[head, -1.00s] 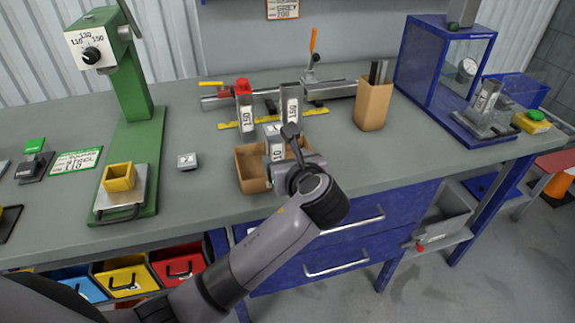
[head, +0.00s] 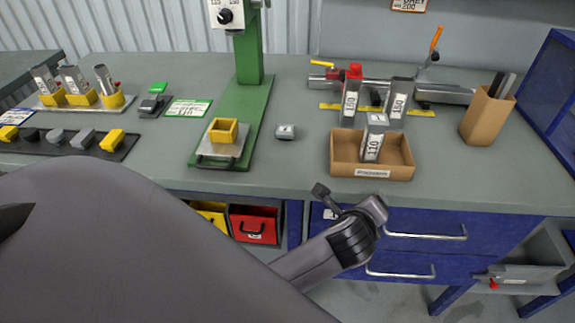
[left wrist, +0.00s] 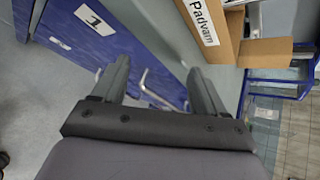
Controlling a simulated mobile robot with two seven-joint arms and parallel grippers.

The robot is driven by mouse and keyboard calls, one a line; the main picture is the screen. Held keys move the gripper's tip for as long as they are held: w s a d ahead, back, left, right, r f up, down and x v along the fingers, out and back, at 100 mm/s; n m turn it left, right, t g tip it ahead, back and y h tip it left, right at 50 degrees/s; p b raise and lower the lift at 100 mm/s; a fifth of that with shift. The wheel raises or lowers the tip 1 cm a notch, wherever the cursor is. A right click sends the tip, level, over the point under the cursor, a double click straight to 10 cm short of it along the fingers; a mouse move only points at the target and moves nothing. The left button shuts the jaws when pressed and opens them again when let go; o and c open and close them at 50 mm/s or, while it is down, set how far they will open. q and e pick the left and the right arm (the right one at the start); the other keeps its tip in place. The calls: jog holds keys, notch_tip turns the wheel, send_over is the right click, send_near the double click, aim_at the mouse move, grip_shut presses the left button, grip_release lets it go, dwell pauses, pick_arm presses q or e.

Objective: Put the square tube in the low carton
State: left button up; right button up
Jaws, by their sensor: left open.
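A grey square tube (head: 373,142) with a white label reading 110 stands in the low brown carton (head: 345,172), leaning slightly. The carton is near the bench's front edge and has a white label on its front. My left gripper (head: 338,204) is in front of and below the carton, beyond the bench edge, apart from the tube. In the left wrist view my left gripper (left wrist: 157,70) is open with nothing between its fingers. The carton's labelled wall (left wrist: 205,20) shows at the top of that view. My right gripper is not in view.
Two tubes marked 150 (head: 350,103) stand behind the carton by a clamp rail (head: 450,95). A brown holder (head: 485,117) is at the right. Blue drawers (head: 420,222) lie below.

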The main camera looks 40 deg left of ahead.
pick_arm(q)
jog(key=s+a+f+n+h, duration=0.2)
jog(key=s+f+n, duration=0.4)
jog(key=s+n, duration=0.4)
jog(key=s+a+f+n+h, duration=0.2)
jog(key=s+a+f+n, duration=0.1)
jog(key=s+f+n, duration=0.4)
jog(key=s+n, duration=0.3)
jog(key=shift+h, duration=0.3)
jog(key=shift+f, duration=0.1)
